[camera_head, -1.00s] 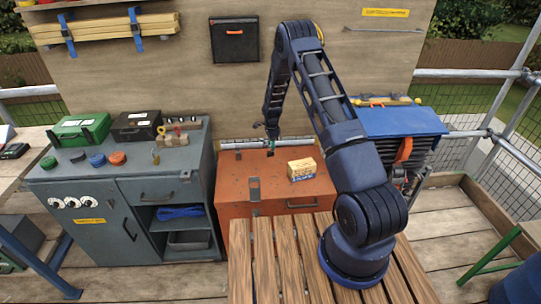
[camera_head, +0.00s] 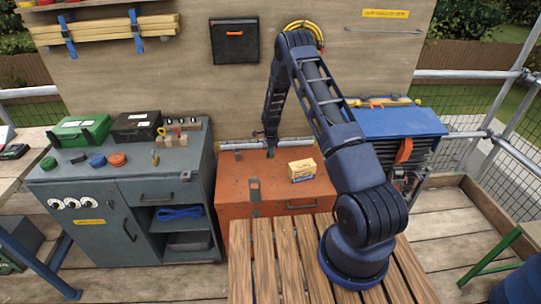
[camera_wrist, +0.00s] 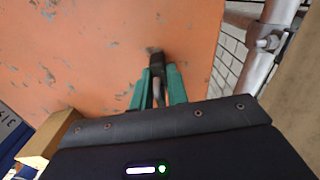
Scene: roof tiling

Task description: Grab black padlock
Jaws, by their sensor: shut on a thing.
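In the wrist view, the two teal fingers of my gripper (camera_wrist: 158,82) are closed around a small dark object with a greyish part between them, which looks like the black padlock (camera_wrist: 156,60). They are over the scuffed orange top of the chest (camera_wrist: 90,50). In the head view my gripper (camera_head: 271,151) points down at the back of the orange chest (camera_head: 235,190). The padlock is too small to make out there. I cannot tell whether it touches the chest top.
A yellow box (camera_head: 302,170) sits on the chest, right of my gripper. A metal tube (camera_head: 240,145) runs along its back edge. The grey cabinet (camera_head: 85,190) with cases stands left. A blue-topped unit (camera_head: 400,122) stands right. Wooden slats (camera_head: 265,270) lie in front.

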